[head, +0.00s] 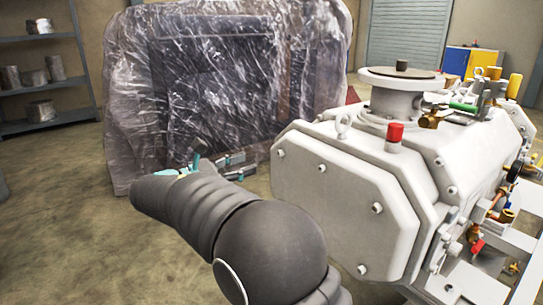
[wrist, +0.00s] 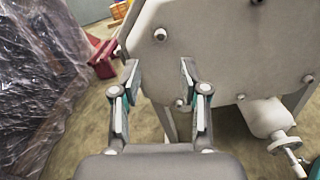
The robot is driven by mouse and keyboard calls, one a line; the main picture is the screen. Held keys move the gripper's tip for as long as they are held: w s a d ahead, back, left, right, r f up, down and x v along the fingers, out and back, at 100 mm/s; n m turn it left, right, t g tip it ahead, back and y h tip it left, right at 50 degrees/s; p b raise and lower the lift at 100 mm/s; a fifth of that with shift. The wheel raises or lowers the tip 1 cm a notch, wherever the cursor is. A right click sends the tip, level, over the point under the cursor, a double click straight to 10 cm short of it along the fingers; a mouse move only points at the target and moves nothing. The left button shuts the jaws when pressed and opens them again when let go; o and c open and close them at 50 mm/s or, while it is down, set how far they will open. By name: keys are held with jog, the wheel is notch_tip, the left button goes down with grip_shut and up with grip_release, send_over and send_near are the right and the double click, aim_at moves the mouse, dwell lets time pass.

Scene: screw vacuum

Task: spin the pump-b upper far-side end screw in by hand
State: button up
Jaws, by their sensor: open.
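The white pump (head: 345,190) stands at the right in the head view, its flat end cover facing front-left with several round screws around the rim. An upper screw (head: 281,153) on the cover's left side shows in the head view. In the wrist view a screw (wrist: 160,35) with a dark centre stands on the cover (wrist: 225,50), beyond the gap between my fingertips; I cannot tell if it is the same one. My gripper (wrist: 159,75) is open and empty, its fingers apart and short of that screw. In the head view my gripper (head: 238,167) is left of the cover, partly hidden by my arm.
A plastic-wrapped bulk (head: 215,90) stands close behind and left of my arm. A grey shelf (head: 45,85) with cans is at the far left. A red object (wrist: 102,58) lies on the floor in the wrist view. A pipe fitting (wrist: 285,142) sticks out at lower right.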

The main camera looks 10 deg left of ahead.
aim_at(278, 154)
jog(key=x, duration=0.9)
jog(key=shift+w+d, duration=0.1)
jog(key=shift+w, duration=0.05)
